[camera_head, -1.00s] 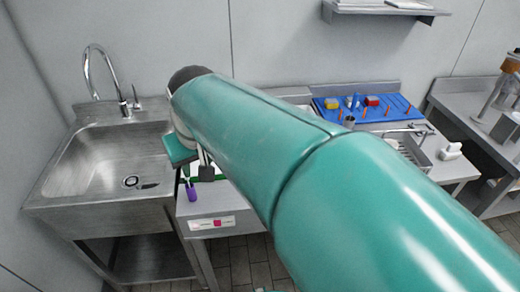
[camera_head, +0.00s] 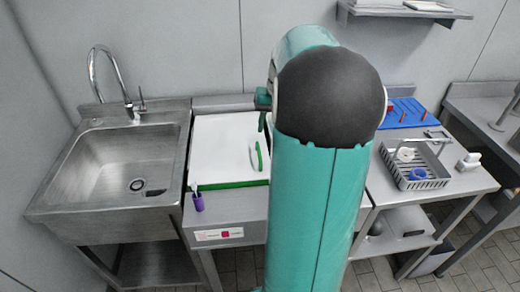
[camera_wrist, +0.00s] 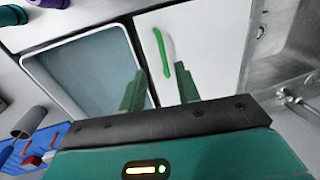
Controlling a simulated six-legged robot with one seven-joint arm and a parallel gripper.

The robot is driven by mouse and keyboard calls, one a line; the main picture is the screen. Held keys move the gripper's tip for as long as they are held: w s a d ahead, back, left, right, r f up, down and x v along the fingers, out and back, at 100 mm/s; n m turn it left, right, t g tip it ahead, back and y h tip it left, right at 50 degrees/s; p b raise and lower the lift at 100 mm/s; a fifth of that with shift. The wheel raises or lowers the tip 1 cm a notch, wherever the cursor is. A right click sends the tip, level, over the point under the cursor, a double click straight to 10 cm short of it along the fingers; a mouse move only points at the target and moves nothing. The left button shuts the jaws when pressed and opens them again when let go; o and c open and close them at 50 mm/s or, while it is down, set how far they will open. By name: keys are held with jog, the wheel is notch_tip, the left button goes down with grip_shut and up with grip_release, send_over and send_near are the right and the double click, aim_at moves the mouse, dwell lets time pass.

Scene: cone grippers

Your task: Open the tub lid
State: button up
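The white lid (camera_head: 218,140) lies flat on the counter beside the sink, with a green arched handle (camera_head: 258,157) near its right side. In the wrist view the white lid (camera_wrist: 205,40) with its green handle (camera_wrist: 161,52) lies beside an open, grey-blue recess with a pale rim (camera_wrist: 28,62), which looks like the tub's inside. My arm hides that part in the head view. My gripper (camera_wrist: 160,78) is open and empty. Its two fingers are apart, over the lid's edge and the open recess, with the handle beyond them in the picture. I cannot tell its height.
The steel sink (camera_head: 105,165) with a tall tap stands left of the lid.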

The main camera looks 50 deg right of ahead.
aim_at(260, 156)
jog(key=f, duration=0.3)
jog(key=w+a+f, duration=0.1)
jog(key=f, duration=0.6)
jog(key=shift+w+a, duration=0.25)
jog(key=shift+a, duration=0.1)
jog(key=shift+c, duration=0.2)
grip_shut()
